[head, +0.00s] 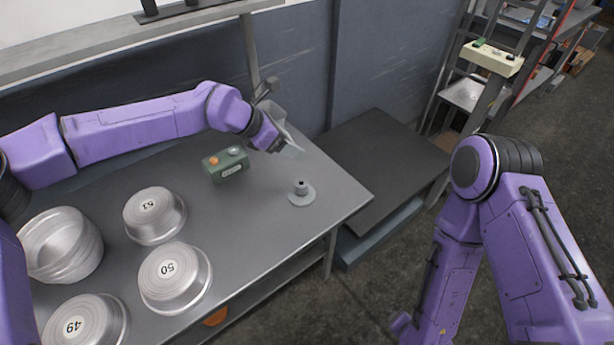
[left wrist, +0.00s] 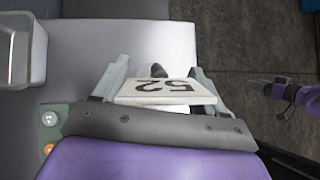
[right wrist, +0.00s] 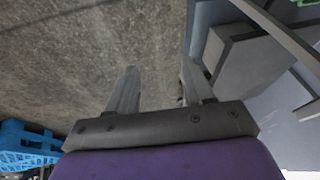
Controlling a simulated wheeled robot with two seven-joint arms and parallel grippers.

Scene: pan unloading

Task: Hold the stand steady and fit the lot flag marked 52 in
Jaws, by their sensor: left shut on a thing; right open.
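The lot flag (left wrist: 165,90), a pale plate marked 52, sits between the fingers of my left gripper (left wrist: 155,85), which is shut on it. In the head view my left gripper (head: 284,146) is above the table, behind and slightly left of the stand. The stand (head: 301,194), a grey round base with a short dark-topped post, stands upright near the table's right end. In the left wrist view the flag hides most of it. The flag is apart from the stand. My right gripper (right wrist: 157,92) is open and empty, over the floor away from the stand.
Upturned metal pans marked 51 (head: 154,214), 50 (head: 175,277) and 49 (head: 84,322) lie on the metal table (head: 240,225), beside a pan stack (head: 61,244). A green button box (head: 225,164) is left of the stand. A grey bin (left wrist: 25,50) stands nearby.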

